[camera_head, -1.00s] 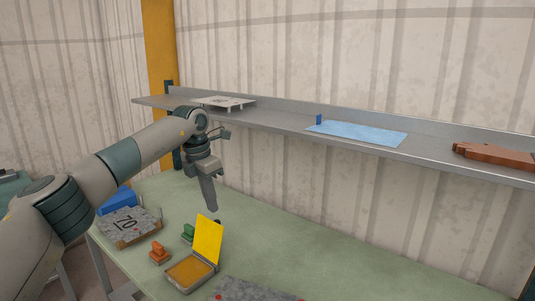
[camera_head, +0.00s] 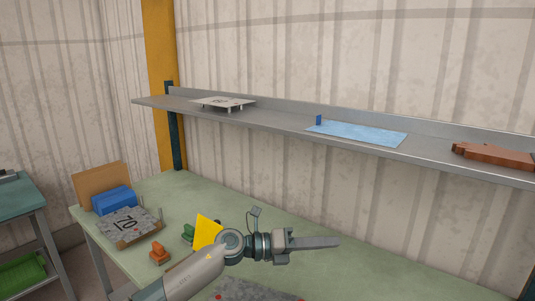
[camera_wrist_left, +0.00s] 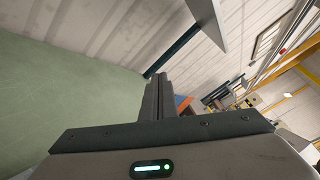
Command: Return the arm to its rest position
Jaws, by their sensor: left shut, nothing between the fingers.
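My left arm reaches in from the bottom of the head view. Its gripper (camera_head: 318,243) is above the green table (camera_head: 380,262), with the fingers pointing right. The fingers are together and hold nothing. In the left wrist view the shut fingers (camera_wrist_left: 160,95) stand up in the middle, with the green table top (camera_wrist_left: 60,90) at the left. My right gripper is in neither view.
A yellow lid (camera_head: 206,230) stands partly behind my arm, near an orange stamp (camera_head: 159,253) and a green stamp (camera_head: 188,232). A blue block (camera_head: 114,201) and a grey plate marked 70 (camera_head: 128,224) lie at left. A metal shelf (camera_head: 280,119) runs along the wall.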

